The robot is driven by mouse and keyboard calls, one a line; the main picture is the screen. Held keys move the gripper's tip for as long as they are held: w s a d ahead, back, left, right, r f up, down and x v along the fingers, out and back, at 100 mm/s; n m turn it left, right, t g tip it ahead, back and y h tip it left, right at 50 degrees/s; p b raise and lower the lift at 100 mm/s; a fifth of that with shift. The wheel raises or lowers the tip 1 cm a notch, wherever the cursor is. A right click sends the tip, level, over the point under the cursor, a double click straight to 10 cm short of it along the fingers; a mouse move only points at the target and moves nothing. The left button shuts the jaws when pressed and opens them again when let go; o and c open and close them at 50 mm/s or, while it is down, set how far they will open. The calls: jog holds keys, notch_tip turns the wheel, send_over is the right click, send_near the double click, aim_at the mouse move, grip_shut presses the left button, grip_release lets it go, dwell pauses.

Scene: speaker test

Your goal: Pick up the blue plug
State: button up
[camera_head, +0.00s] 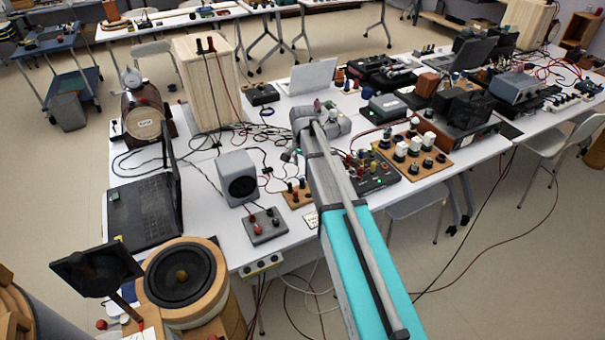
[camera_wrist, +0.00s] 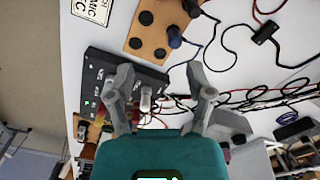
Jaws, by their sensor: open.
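A dark blue plug (camera_wrist: 175,37) stands on a small wooden board (camera_wrist: 147,45) with black sockets, at the upper middle of the wrist view. Another dark plug (camera_wrist: 191,8) stands beyond it on the board. My gripper (camera_wrist: 157,80) is open and empty, its two fingers apart. The blue plug lies beyond the fingertips and is not between them. Behind the finger gap is a black control box (camera_wrist: 120,72) with a silver knob. In the head view the small board (camera_head: 297,196) is below my gripper (camera_head: 290,153); which plug there is blue is hard to tell.
Red and black cables (camera_wrist: 270,95) run across the table at the right of the wrist view. A grey speaker (camera_head: 238,178), a grey socket box (camera_head: 264,227) and an open laptop (camera_head: 145,212) stand to the left. Little table between them is clear.

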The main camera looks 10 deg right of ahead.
aim_at(302, 179)
jog(key=shift+m, duration=0.7)
jog(key=w+r, duration=0.1)
jog(key=w+r+p, duration=0.1)
jog(key=w, duration=0.1)
jog(key=shift+w+r, duration=0.15)
jog(key=shift+r, duration=0.15)
jog(key=shift+f, duration=0.15)
notch_tip(302, 179, down, 8)
jog(key=b, duration=0.8)
jog(key=shift+f, duration=0.2)
jog(key=shift+d+f+b, duration=0.15)
jog(key=shift+f+b, duration=2.45)
jog(key=shift+b, duration=0.05)
jog(key=shift+c, duration=0.2)
grip_shut()
